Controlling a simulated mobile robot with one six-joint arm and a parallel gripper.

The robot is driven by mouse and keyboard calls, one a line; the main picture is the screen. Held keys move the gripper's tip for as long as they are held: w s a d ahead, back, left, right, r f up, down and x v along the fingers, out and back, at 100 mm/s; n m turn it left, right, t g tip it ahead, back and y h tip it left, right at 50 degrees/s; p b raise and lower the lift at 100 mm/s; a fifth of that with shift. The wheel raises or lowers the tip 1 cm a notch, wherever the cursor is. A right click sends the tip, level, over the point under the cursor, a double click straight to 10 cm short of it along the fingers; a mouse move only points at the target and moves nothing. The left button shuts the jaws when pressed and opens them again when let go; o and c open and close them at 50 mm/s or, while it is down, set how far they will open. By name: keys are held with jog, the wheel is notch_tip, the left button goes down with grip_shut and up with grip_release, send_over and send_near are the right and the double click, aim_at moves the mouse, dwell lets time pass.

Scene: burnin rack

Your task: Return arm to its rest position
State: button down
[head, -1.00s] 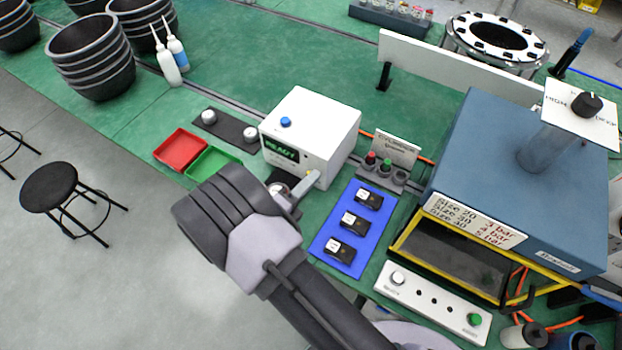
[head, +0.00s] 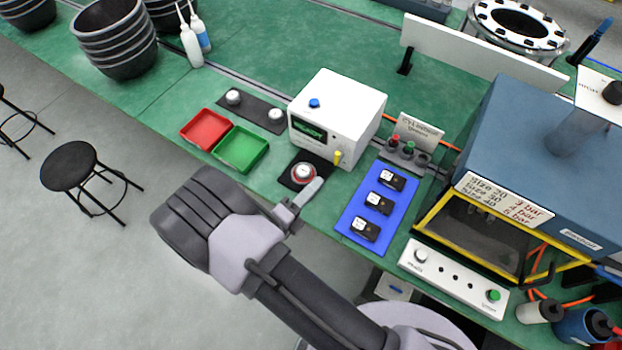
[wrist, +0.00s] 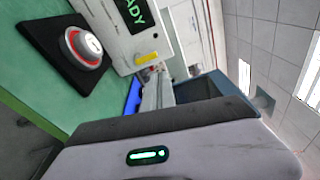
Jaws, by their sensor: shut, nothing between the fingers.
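My gripper (head: 305,199) is shut and empty, held in front of the bench edge. In the head view it lies just below the round white-topped, red-ringed button (head: 303,173) on its black pad. My dark arm comes in from the lower right. In the wrist view, the same button (wrist: 84,47) shows at upper left, and a grey body with a green light fills the lower part; fingertips are not clear there.
A white box with a green display (head: 340,112) stands behind the button. Red (head: 205,129) and green (head: 241,149) trays lie to its left. A blue mat (head: 352,208) with three black modules is to the right. A blue machine (head: 530,150) stands further right. A stool (head: 76,168) is on the floor at left.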

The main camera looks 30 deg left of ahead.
jog(key=shift+w+d, duration=0.1)
jog(key=shift+w, duration=0.05)
jog(key=d+r+m+g+h+b, duration=0.1)
jog(key=d+r+m+g+h, duration=0.1)
jog(key=d+r+m+g, duration=0.45)
jog(key=w+d+r+m+g+h+b, duration=0.1)
jog(key=d+r+m+g+h+b, duration=0.15)
jog(key=d+m, duration=0.75)
jog(key=d+r+m+g+h+b, duration=0.1)
jog(key=d+r+m+g, duration=0.2)
jog(key=d+m+g, duration=0.5)
jog(key=s+d+r+m+t+y+b, duration=0.1)
jog(key=s+r+m+y, duration=0.3)
jog(key=m, duration=1)
jog(key=s+d+r+m+t+y+b, duration=0.1)
jog(key=s+r+m+t+y+b, duration=0.2)
jog(key=m+y, duration=0.5)
jog(key=s+r+m+t, duration=0.1)
jog(key=s+m, duration=0.1)
jog(key=m, duration=0.5)
jog(key=shift+s+d+r+t, duration=0.2)
jog(key=shift+s+d+t, duration=0.05)
jog(key=shift+s+t, duration=0.1)
